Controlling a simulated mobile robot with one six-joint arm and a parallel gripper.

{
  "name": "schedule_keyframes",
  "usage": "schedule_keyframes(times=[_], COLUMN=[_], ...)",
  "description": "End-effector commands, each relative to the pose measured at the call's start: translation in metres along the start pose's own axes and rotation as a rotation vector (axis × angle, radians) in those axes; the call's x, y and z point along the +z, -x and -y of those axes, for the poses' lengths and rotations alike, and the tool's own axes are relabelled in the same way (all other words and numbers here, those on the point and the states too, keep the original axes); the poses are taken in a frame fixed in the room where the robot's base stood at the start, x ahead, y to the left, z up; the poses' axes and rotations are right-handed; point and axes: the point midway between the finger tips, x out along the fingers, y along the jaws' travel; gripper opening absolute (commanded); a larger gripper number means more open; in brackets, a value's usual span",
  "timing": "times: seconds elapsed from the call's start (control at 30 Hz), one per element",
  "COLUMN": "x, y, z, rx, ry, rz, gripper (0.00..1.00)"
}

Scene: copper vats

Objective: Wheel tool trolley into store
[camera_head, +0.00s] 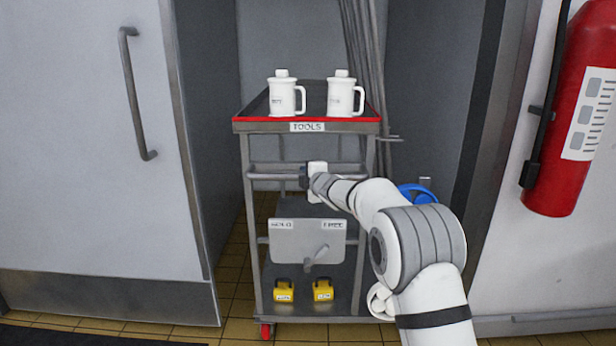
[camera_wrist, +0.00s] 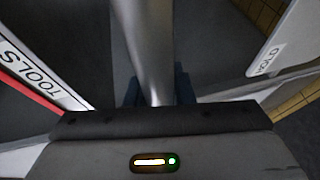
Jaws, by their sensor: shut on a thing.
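The grey tool trolley (camera_head: 250,220) stands upright in the doorway of the recess, its front facing me. Its red-edged top tray (camera_head: 262,126) has a TOOLS label and carries two white lidded jugs (camera_head: 283,97). My gripper (camera_head: 306,176) is shut on the trolley's horizontal push bar (camera_head: 272,176), below the tray. In the wrist view the bar (camera_wrist: 146,50) runs between my fingers. Lower down, a grey plate (camera_head: 290,250) has labels reading HOLD and FREE and a slanted lever (camera_head: 316,258). One red castor (camera_head: 266,331) shows; the others are hidden.
A white door (camera_head: 80,150) with a grey handle stands at the left, close to the trolley. Grey pipes (camera_head: 362,45) and a blue handwheel (camera_head: 417,193) are at the right. A red extinguisher (camera_head: 570,110) hangs on the right wall. Yellow blocks (camera_head: 284,292) sit on the bottom shelf.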

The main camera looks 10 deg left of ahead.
Motion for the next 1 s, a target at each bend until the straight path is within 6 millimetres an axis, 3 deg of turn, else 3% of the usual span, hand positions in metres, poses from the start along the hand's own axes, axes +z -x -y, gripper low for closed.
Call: schedule_keyframes(times=[0.07, 0.1, 0.37, 0.67, 1.0], x=[0.001, 0.001, 0.003, 0.004, 0.004], y=[0.0, 0.0, 0.0, 0.004, 0.05], z=[0.002, 0.001, 0.0, 0.0, 0.0], rx=[-0.001, -0.001, 0.001, 0.002, 0.002], ry=[-0.001, -0.001, -0.001, -0.001, -0.001], rz=[0.0, 0.0, 0.003, 0.004, 0.004], gripper=[0.0, 0.23, 0.43, 0.43, 0.43])
